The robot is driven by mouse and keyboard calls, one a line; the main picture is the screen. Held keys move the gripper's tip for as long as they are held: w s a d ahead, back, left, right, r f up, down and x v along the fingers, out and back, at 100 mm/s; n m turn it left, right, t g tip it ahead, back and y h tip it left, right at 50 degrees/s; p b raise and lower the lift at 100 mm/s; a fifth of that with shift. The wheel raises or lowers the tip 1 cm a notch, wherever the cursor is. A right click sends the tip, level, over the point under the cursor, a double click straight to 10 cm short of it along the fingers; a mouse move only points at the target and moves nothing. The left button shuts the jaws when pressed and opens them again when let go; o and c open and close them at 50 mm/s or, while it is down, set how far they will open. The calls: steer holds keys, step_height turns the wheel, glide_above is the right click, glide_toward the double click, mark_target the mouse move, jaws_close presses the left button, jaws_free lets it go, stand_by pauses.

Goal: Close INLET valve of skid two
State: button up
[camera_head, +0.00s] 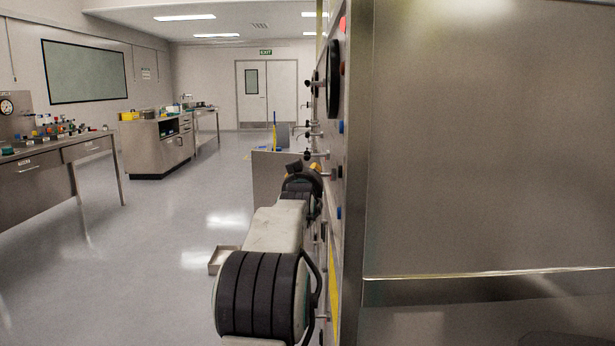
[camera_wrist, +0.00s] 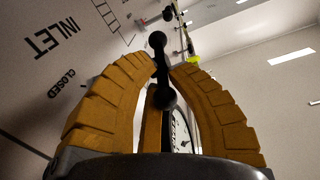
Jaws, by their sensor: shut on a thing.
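The INLET valve handle (camera_wrist: 157,40) is a black bar with rounded knobs. In the wrist view it stands out from the panel between my orange fingers. My gripper (camera_wrist: 167,68) is shut on this handle, one finger on either side. The INLET label (camera_wrist: 52,36) and a CLOSED mark (camera_wrist: 68,84) are on the panel to the left, turned in the picture. In the head view my gripper (camera_head: 314,167) is mostly hidden behind my own wrist, beside the panel face, and the handle cannot be made out.
The steel skid panel (camera_head: 350,150) stands close on the right, with several handles and a black round wheel or gauge (camera_head: 333,77) sticking out. A small open tray (camera_head: 220,260) lies on the floor. Workbenches (camera_head: 45,175) line the left. The floor between is clear.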

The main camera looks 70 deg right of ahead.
steer(key=shift+f, duration=0.15)
jaws_close()
steer(key=shift+f, duration=0.1)
